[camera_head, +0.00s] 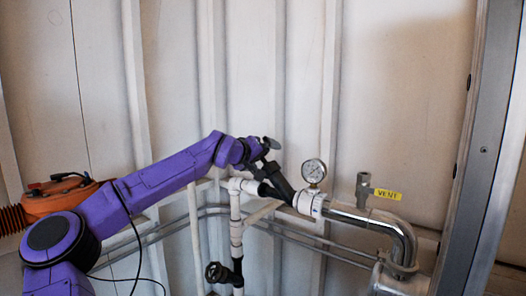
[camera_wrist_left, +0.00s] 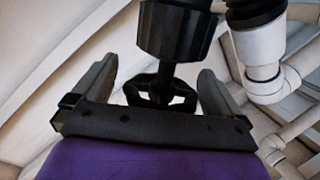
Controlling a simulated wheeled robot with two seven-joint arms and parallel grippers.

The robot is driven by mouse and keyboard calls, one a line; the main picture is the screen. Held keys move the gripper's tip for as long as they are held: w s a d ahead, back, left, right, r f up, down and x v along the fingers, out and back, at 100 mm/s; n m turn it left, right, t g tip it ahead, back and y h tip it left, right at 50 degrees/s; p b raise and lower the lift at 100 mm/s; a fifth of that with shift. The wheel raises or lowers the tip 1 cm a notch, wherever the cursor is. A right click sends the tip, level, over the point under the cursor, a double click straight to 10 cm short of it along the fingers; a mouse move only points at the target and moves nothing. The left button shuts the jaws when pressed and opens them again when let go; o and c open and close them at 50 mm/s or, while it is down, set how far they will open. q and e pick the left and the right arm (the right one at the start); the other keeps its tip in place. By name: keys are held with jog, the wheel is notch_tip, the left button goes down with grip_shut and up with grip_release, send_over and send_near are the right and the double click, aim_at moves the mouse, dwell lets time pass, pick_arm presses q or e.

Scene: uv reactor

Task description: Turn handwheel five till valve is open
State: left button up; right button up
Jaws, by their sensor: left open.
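My left gripper (camera_head: 268,153) is at the black valve (camera_head: 278,184) on the white pipe, left of the gauge. In the left wrist view, the gripper (camera_wrist_left: 155,88) is open, with one finger on each side of a black handwheel (camera_wrist_left: 162,92). The wheel sits on a stem that comes out of the black valve body (camera_wrist_left: 175,30). I cannot tell whether the fingers touch the rim. In the head view this wheel is mostly hidden by the gripper. No number shows on it. My right gripper is not in view.
A second black handwheel (camera_head: 217,272) is on the lower vertical pipe. A pressure gauge (camera_head: 314,171), a yellow VENT tag (camera_head: 388,194) and a bent metal pipe (camera_head: 385,222) are to the right. An orange device (camera_head: 62,194) is behind my arm. A metal post (camera_head: 478,150) stands at right.

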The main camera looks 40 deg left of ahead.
pick_arm(q)
jog(key=shift+w+a, duration=0.2)
jog(key=shift+a, duration=0.05)
jog(key=shift+w+f, duration=0.1)
jog(key=shift+c, duration=0.3)
